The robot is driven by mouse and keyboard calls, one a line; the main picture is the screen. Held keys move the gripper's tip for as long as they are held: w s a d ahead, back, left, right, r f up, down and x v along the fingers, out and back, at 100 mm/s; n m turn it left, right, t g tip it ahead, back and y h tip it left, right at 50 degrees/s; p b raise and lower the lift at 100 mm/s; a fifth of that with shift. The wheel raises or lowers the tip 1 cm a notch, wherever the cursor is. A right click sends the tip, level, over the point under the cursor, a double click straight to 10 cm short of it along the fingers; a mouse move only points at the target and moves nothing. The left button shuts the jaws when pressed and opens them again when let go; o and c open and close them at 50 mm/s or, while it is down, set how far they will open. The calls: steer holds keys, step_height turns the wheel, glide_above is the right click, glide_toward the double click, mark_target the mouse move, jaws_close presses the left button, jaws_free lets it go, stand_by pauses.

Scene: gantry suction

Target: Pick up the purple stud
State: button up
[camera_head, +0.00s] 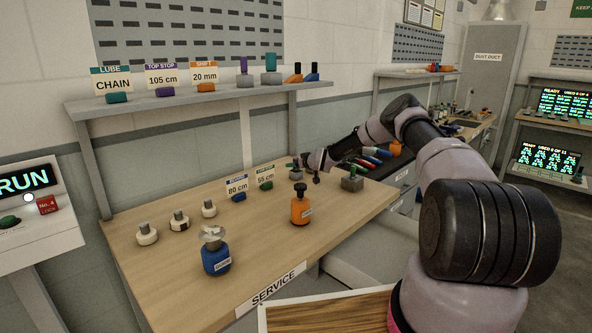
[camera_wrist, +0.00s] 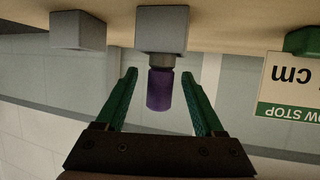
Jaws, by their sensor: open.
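The purple stud (camera_wrist: 160,92) stands on a grey block (camera_wrist: 161,28) in the wrist view, which looks upside down. My gripper (camera_wrist: 159,76) is open, with one green finger on each side of the stud and visible gaps between. In the head view my gripper (camera_head: 304,166) is low over the back of the wooden bench, beside the green 55 cm sign (camera_head: 265,178). The stud there is not clearly visible near my gripper.
A second grey block (camera_wrist: 78,30) is beside the stud's block. The shelf (camera_head: 150,101) above holds signs and a purple post (camera_head: 243,65).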

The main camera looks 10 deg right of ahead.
jaws_close()
